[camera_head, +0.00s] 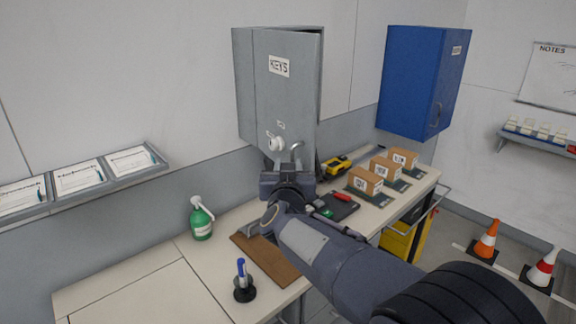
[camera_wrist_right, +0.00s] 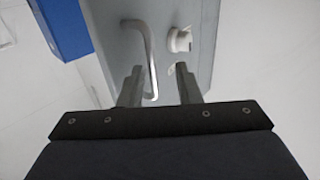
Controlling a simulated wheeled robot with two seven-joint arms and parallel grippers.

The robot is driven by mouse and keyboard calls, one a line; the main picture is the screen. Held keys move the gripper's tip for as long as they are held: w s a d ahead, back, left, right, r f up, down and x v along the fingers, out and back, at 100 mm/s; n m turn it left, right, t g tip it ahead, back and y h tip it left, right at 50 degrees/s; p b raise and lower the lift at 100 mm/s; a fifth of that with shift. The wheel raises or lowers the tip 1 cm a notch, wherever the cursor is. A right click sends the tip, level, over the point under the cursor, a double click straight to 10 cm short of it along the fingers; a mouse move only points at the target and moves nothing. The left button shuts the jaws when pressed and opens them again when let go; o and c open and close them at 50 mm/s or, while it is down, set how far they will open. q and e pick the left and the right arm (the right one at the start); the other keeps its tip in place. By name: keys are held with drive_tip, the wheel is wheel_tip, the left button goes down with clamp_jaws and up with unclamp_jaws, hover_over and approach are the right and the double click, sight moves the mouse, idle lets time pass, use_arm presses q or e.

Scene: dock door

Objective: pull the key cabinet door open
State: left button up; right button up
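The grey key cabinet (camera_head: 245,90) hangs on the wall above the bench. Its door (camera_head: 285,95) carries a KEYS label, and a dark gap along the top and right edge suggests it stands slightly ajar. The bar handle (camera_head: 297,152) is low on the door, beside a round white lock knob (camera_head: 276,144). My right gripper (camera_head: 286,170) is at the handle. In the wrist view, its fingers (camera_wrist_right: 159,84) are apart, with the handle (camera_wrist_right: 151,55) between them, nearer the left finger, and the knob (camera_wrist_right: 180,40) beyond the right one. Contact cannot be told. My left gripper is not in view.
Below is a bench with a green spray bottle (camera_head: 201,219), a pen stand (camera_head: 243,287), a brown board (camera_head: 272,262) and several cartons (camera_head: 365,181). A blue cabinet (camera_head: 420,80) hangs to the right. The wall left of the key cabinet is clear down to the document rack (camera_head: 80,179).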

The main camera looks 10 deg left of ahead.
drive_tip(key=s+b, duration=0.1)
drive_tip(key=s, duration=0.5)
drive_tip(key=shift+d, duration=0.3)
drive_tip(key=shift+d, duration=0.1)
drive_tip(key=s+d+f+m+g+y+b, duration=0.1)
drive_tip(key=s+d+f+g+y, duration=0.15)
drive_tip(key=d, duration=0.45)
drive_tip(key=s+d+f+g+y, duration=0.2)
drive_tip(key=d+f, duration=0.1)
drive_tip(key=d, duration=0.5)
drive_tip(key=s+d+f+g, duration=0.2)
drive_tip(key=s+d+f, duration=0.2)
drive_tip(key=s, duration=0.5)
drive_tip(key=s+d+f+m+g+h+b, duration=0.1)
drive_tip(key=s+d+f+g, duration=0.2)
drive_tip(key=s+f, duration=0.3)
drive_tip(key=s+d+f+g+h, duration=0.1)
drive_tip(key=s+d+f+g, duration=0.2)
drive_tip(key=s, duration=1)
wheel_tip(320, 180, down, 2)
drive_tip(key=shift+s+d+f+m+b, duration=0.15)
drive_tip(key=shift+s+d+m+b, duration=0.2)
drive_tip(key=shift+d, duration=0.75)
drive_tip(key=shift+w+h, duration=0.2)
drive_tip(key=shift+h, duration=0.05)
